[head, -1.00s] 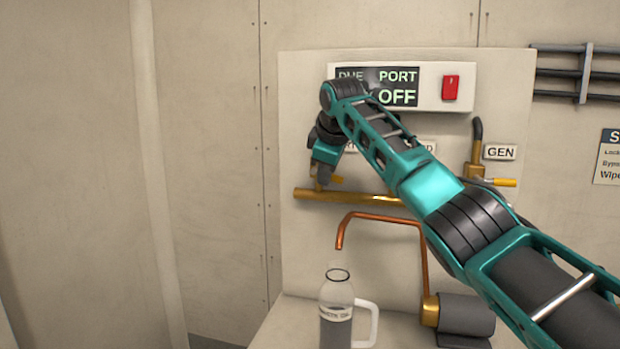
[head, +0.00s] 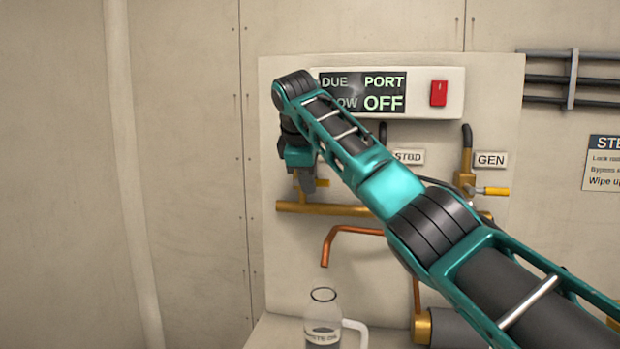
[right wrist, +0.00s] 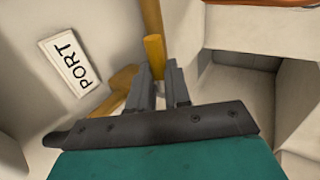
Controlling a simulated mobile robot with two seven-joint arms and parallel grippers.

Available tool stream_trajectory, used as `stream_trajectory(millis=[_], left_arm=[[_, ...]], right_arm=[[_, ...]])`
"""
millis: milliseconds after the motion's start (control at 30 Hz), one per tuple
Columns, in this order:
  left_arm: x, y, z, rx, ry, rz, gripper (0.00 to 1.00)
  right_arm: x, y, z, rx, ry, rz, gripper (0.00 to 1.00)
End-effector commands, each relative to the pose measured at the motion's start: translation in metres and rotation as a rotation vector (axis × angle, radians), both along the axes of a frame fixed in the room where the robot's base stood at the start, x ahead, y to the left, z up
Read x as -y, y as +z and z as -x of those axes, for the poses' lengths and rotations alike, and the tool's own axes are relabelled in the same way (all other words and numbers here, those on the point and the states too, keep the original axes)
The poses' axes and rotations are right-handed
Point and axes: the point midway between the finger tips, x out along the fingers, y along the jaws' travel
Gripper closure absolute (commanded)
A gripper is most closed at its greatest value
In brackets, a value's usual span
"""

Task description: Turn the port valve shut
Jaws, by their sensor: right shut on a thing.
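My right gripper (head: 307,187) is at the left end of the brass pipe (head: 345,210), under my arm. In the right wrist view my right gripper (right wrist: 158,78) is shut on the yellow handle of the port valve (right wrist: 154,52). The handle's yellow end also shows in the head view (head: 322,183), pointing right. The PORT label (right wrist: 70,62) is left of the fingers in the right wrist view. The valve's body is largely hidden by my gripper. The display (head: 362,91) reads DUE PORT and OFF, with one word partly covered by my arm. My left gripper is out of view.
The STBD label (head: 408,157) and GEN label (head: 491,160) are to the right. The GEN valve's yellow handle (head: 492,191) points right. A red switch (head: 438,93) is beside the display. A copper spout (head: 328,248) hangs above a clear jug (head: 323,325).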

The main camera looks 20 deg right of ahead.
Motion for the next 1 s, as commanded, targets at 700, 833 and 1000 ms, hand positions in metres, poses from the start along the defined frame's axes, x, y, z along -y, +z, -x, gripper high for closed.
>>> stream_trajectory(millis=[700, 833, 1000], left_arm=[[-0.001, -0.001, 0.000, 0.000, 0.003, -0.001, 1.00], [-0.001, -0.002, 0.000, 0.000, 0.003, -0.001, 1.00], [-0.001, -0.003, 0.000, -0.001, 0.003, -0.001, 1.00]], right_arm=[[-0.004, 0.011, 0.006, 0.003, -0.001, 0.001, 0.72], [-0.012, 0.032, 0.017, 0.005, 0.001, 0.002, 0.72], [-0.024, 0.065, 0.035, 0.002, -0.001, 0.002, 0.72]])
